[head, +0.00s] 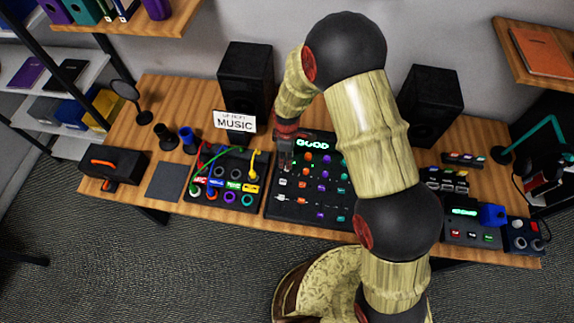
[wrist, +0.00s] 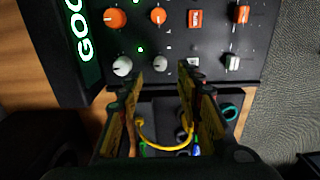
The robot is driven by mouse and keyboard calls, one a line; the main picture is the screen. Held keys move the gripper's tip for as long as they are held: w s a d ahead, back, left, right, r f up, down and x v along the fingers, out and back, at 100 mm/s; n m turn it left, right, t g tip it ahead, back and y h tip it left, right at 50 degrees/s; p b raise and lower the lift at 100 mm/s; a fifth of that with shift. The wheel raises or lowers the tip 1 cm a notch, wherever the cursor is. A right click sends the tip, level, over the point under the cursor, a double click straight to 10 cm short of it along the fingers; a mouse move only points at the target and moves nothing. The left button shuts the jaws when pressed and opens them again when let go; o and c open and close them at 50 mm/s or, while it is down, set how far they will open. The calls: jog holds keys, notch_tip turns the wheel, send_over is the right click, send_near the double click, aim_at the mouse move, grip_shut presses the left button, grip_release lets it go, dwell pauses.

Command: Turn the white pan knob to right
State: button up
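The black mixing panel (head: 318,212) with a lit green "GOOD" display lies mid-table; it also shows in the wrist view (wrist: 215,40). In the wrist view, a large white knob (wrist: 122,66) sits just left of my fingertips, and a smaller white knob (wrist: 155,65) shows between them. The labels are too small to read, so I cannot tell for sure which is pan. My gripper (wrist: 160,77) is open, its two fingers apart with nothing held. In the head view my gripper (head: 286,158) hangs over the panel's upper left part. Whether it touches the panel is unclear.
The white row also has a white button (wrist: 193,62) and a white fader (wrist: 232,63). An orange knob (wrist: 115,18) stands in the neighbouring row. A patch box (head: 228,183) with coloured cables lies left of the panel. Black speakers (head: 245,78) stand behind.

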notch_tip(320, 180, down, 6)
dwell(0.4)
jog(key=shift+c, duration=1.4)
grip_shut()
